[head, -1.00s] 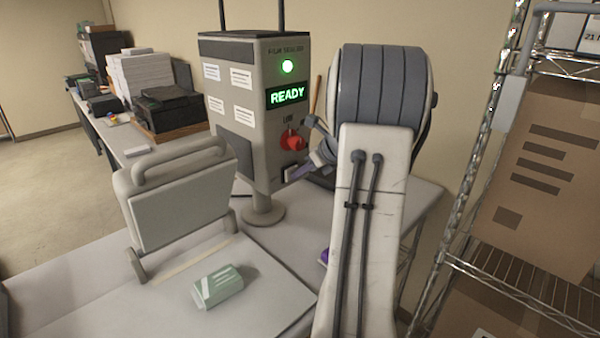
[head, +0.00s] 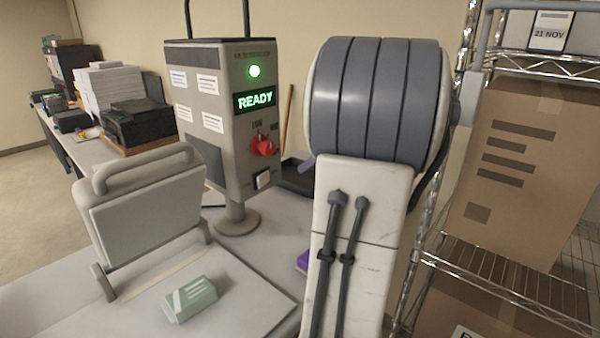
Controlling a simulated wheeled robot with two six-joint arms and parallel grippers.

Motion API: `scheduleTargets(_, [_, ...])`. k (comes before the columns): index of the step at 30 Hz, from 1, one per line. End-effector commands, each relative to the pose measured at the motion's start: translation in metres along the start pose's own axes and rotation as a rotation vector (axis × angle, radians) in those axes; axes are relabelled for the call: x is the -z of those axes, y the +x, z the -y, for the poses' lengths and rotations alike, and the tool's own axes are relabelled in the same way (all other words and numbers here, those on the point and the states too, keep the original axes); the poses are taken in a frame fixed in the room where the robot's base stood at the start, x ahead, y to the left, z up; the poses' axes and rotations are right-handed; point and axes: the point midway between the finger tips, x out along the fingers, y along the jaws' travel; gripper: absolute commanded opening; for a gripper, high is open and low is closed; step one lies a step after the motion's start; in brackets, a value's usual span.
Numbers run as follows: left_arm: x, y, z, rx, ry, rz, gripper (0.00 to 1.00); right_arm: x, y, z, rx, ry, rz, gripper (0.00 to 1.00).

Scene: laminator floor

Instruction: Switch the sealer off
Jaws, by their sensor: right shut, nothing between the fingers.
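The sealer (head: 215,120) is a grey box on a round-footed post. Its green lamp (head: 254,71) is lit and its display (head: 255,101) reads READY in green. Below sits a red knob (head: 262,146), and lower down a small pale rocker switch (head: 263,180); I cannot tell its position clearly. My right gripper (head: 307,162) is mostly hidden behind my own arm; only a bluish-grey tip shows, shut and empty, to the right of the sealer and apart from the switch. My left gripper is not in view.
A hinged grey press lid (head: 150,215) stands raised at the left of the table, with a pale green packet (head: 190,299) in front. A purple object (head: 302,262) is partly hidden by my arm. A wire rack (head: 500,270) with cardboard boxes (head: 530,165) stands close on the right.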

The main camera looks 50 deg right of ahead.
Motion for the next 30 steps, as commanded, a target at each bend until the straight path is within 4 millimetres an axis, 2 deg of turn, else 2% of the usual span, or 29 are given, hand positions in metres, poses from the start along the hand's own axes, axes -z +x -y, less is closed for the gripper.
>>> scheduleTargets(24, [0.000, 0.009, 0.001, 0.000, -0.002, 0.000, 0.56, -0.001, -0.006, 0.001, -0.088, -0.085, -0.001, 0.00])
scheduleTargets(30, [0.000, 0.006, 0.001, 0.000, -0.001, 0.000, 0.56, -0.001, 0.003, -0.001, -0.091, -0.084, 0.000, 0.00])
